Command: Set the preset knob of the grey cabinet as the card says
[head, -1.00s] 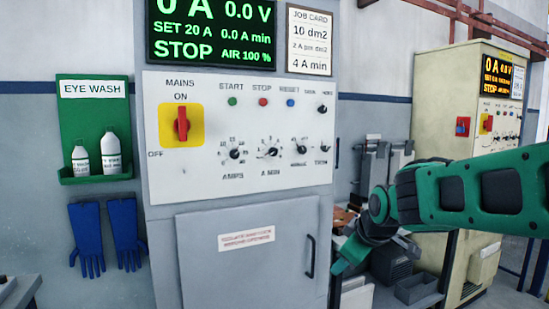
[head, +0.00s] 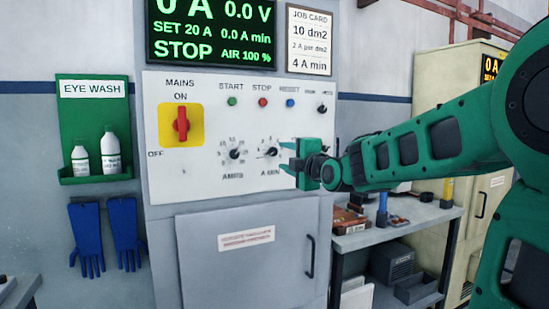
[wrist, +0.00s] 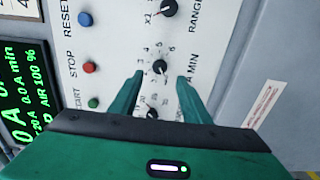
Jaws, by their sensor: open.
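The grey cabinet (head: 245,213) fills the middle of the head view. Its job card (head: 309,42) reads 10 dm2, 2 A per dm2, 4 A min. The black A MIN knob (head: 271,152) is on the white panel; in the wrist view the knob (wrist: 161,67) sits between my fingertips, with numbers around it. I cannot clearly read its pointer. My gripper (head: 286,158) is open in front of the panel, just right of this knob. In the wrist view its green fingers (wrist: 160,78) flank the knob; I cannot tell whether they touch it.
The amps knob (head: 235,154) is close on the left, and the range knob (wrist: 167,8) is on the other side. The red mains switch (head: 181,124) stands further left. A bench (head: 390,232) with tools and a cream cabinet (head: 440,115) are at right.

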